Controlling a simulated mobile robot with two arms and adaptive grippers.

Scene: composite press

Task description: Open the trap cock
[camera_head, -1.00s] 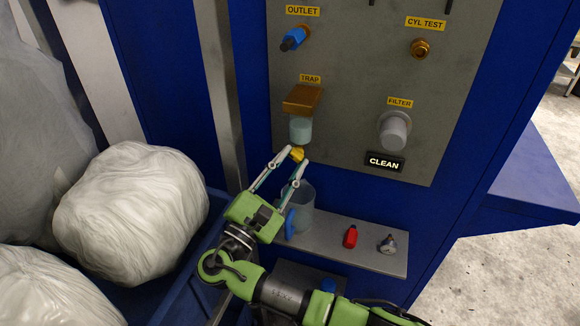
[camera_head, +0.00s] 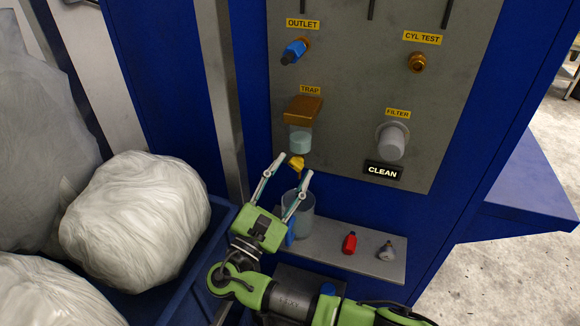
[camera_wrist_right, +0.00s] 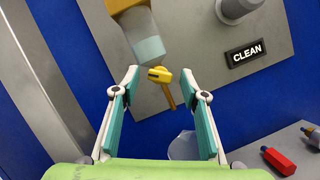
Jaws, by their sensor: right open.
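The trap (camera_head: 302,112) is a brass block with a clear bowl holding pale liquid, under the TRAP label on the grey panel. Its yellow cock (camera_head: 296,162) hangs at the bottom of the bowl. In the right wrist view the cock (camera_wrist_right: 160,75) has a yellow lever tab and a thin spout pointing down. My right gripper (camera_head: 294,165) is open, with the cock in the gap near its fingertips. In the wrist view neither finger appears to touch it. My left gripper is not in view.
A clear cup (camera_head: 304,222) stands below the cock on a grey shelf (camera_head: 340,250). A red fitting (camera_head: 350,242) and a grey fitting (camera_head: 387,251) lie on the shelf. The filter (camera_head: 392,140) and CLEAN sign (camera_head: 383,170) are at right. White bags (camera_head: 135,215) fill a blue bin at left.

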